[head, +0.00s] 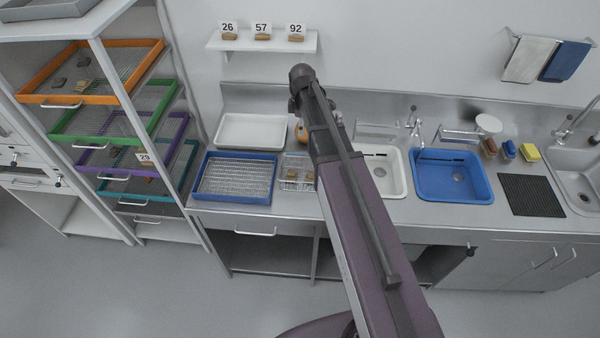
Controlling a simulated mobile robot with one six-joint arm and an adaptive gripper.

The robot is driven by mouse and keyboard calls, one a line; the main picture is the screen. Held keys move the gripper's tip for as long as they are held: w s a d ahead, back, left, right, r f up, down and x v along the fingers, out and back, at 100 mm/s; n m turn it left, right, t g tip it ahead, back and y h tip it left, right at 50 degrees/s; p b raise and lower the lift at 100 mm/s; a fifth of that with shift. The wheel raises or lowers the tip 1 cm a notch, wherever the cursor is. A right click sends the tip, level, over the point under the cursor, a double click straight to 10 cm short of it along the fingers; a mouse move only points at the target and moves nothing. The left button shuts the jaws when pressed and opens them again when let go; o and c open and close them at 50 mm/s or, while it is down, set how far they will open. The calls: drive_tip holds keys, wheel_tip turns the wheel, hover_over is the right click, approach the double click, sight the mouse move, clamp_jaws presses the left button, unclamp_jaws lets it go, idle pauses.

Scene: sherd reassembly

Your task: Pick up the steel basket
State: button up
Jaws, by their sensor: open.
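The steel basket (284,160) is a small wire basket on the steel counter, just right of the large blue tray. A few brown sherds (291,175) appear to lie in it. My arm crosses the picture from the lower right and ends above the counter near the back wall. It passes close along the basket's right side in this view and may cover part of that edge. My gripper's fingers cannot be made out; they are hidden by the arm or out of view. Nothing is seen touching the basket.
A blue-rimmed mesh tray (198,176) is left of the basket, and a white tray (220,131) behind. An orange object (301,133) is partly hidden by my arm. White (398,168) and blue (425,187) basins lie right. A rack with coloured drawers (60,101) stands left.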

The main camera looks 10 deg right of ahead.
sight(302, 155)
drive_tip(key=shift+f, duration=0.1)
wheel_tip(302, 155, down, 8)
drive_tip(key=b, duration=0.8)
drive_tip(key=shift+d+f+b, duration=0.1)
drive_tip(key=shift+f+b, duration=0.15)
drive_tip(key=shift+b, duration=0.05)
drive_tip(key=shift+f, duration=0.1)
idle(0.4)
drive_tip(key=shift+f+b, duration=2.5)
drive_tip(key=shift+b, duration=0.1)
drive_tip(key=shift+f, duration=0.2)
clamp_jaws()
